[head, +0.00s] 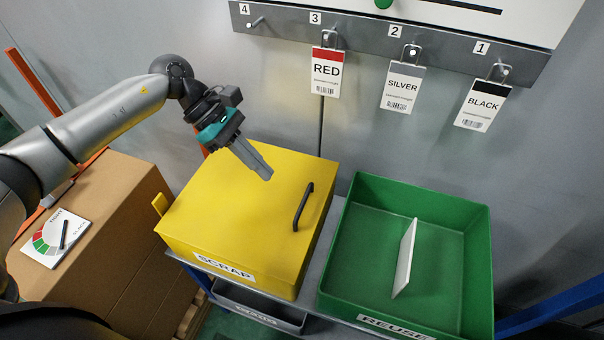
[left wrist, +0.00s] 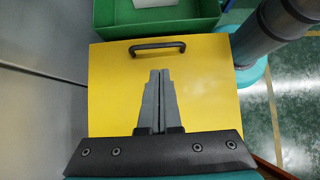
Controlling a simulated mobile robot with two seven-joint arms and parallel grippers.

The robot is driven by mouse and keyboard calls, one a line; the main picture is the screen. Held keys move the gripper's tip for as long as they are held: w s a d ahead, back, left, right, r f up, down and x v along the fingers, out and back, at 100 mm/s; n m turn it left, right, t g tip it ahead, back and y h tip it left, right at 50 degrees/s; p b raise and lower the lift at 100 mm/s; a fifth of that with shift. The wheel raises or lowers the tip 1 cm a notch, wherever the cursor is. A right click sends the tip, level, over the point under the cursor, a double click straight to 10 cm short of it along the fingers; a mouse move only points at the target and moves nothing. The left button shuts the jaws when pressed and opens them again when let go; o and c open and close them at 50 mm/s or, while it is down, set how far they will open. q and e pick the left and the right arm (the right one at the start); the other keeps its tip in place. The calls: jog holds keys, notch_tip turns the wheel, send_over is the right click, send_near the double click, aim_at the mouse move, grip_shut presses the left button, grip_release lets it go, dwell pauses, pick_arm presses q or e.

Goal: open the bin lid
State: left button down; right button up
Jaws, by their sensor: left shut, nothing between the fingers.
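The yellow scrap bin (head: 225,215) stands on a grey bench with its flat yellow lid closed. A black bar handle (head: 303,207) is on the right part of the lid. My left gripper (head: 266,174) is shut and empty above the lid, to the left of the handle and apart from it. In the left wrist view the shut fingers (left wrist: 159,75) point toward the handle (left wrist: 157,46) across the yellow lid (left wrist: 215,100). The handle lies beyond the fingertips there. My right gripper is not seen in either view.
A green reuse bin (head: 478,270) with a white panel (head: 405,258) inside stands right of the yellow bin. A cardboard box (head: 115,215) is at the left. Red, silver and black tags hang on a wall rail (head: 365,42) behind. A grey tray (head: 258,308) sits below.

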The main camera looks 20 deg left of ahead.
aim_at(306, 212)
pick_arm(q)
jog(key=shift+x, duration=1.2)
jog(key=b+x, duration=0.1)
jog(key=x, duration=0.6)
jog(key=shift+d+f+b, duration=0.2)
jog(key=shift+f+b, duration=0.05)
jog(key=shift+b, duration=0.1)
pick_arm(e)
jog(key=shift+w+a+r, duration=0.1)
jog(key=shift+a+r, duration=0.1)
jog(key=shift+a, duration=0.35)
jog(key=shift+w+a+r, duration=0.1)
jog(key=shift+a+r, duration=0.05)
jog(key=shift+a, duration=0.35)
pick_arm(q)
jog(key=shift+r, duration=0.1)
